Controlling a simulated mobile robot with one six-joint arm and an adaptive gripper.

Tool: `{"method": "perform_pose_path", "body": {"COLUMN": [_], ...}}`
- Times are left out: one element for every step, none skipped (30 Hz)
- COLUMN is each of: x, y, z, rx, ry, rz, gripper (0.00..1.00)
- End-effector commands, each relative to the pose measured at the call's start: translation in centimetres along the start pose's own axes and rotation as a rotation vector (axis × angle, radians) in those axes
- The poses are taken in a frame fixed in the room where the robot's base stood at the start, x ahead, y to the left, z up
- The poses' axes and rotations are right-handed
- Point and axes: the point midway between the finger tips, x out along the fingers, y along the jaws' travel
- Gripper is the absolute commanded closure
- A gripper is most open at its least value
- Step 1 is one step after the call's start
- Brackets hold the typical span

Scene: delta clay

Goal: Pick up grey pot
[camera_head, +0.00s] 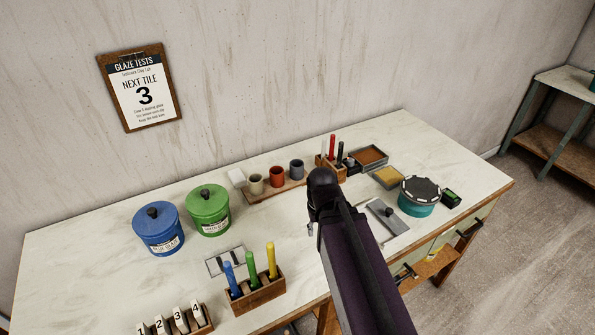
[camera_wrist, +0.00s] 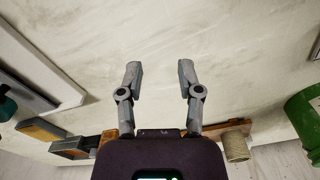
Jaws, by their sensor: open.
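A small dark blue-grey pot (camera_head: 297,170) stands upright at the right end of a wooden board (camera_head: 262,194) near the wall in the head view. A red pot (camera_head: 277,177) and a cream pot (camera_head: 256,184) stand to its left. My gripper (camera_wrist: 160,70) is open and empty in the wrist view, with bare tabletop between its fingers. In the head view my arm hides most of it. The cream pot (camera_wrist: 236,147) and part of the board (camera_wrist: 207,128) show in the wrist view. The grey pot is not visible there; my gripper's body covers part of that area.
A green jar (camera_head: 208,211) and blue jar (camera_head: 159,231) stand left. A wooden holder with coloured tools (camera_head: 258,292) is in front. A holder with pens (camera_head: 332,165), trays (camera_head: 369,156) and a teal tub (camera_head: 418,207) stand right. The central tabletop (camera_head: 290,220) is partly clear.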

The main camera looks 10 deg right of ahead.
Motion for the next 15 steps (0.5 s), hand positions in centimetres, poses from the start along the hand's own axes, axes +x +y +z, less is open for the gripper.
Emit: {"method": "perform_pose_path", "body": {"x": [-0.1,-0.3,-0.5,-0.7,-0.9,-1.2,-1.5,-1.9,-2.4,-2.8,-3.3,-3.9,-4.5,-5.0,-5.7], "y": [0.0,0.0,0.0,0.0,0.0,-0.1,-0.2,-0.2,-0.2,-0.1,-0.1,0.0,0.0,0.1,0.1], "z": [-0.3,-0.5,-0.8,-1.2,-1.6,-2.3,-2.9,-3.6,-4.6,-5.5,-6.4,-7.7,-8.8,-9.9,-11.4], "rx": [0.004,0.009,0.017,0.025,0.037,0.052,0.065,0.082,0.111,0.136,0.162,0.201,0.233,0.265,0.312], "ry": [0.0,0.0,0.0,0.0,0.0,0.0,0.0,0.0,0.0,0.0,0.0,0.0,0.0,0.0,0.0], "rz": [0.0,0.0,0.0,0.0,0.0,0.0,0.0,0.0,0.0,0.0,0.0,0.0,0.0,0.0,0.0], "gripper": [0.53,0.53,0.53,0.53,0.53,0.53,0.53,0.53,0.53,0.53,0.53,0.53,0.53,0.53,0.53]}}
